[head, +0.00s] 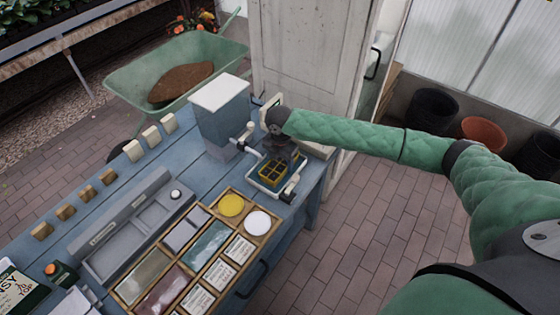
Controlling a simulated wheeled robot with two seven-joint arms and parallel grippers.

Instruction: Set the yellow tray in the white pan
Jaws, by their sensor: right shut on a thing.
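The yellow tray (270,175) is a small gridded tray with dark cells. It sits at or just above the white pan (256,183) at the right end of the blue table; I cannot tell whether it touches the pan's bottom. My right gripper (279,158) points down from the end of the green arm and is shut on the yellow tray. The gripper hides the tray's far side. My left gripper is not in view.
A wooden case (200,240) with several compartments lies in front. A grey divided tray (135,225) lies further left. A cabinet (310,60) stands behind.

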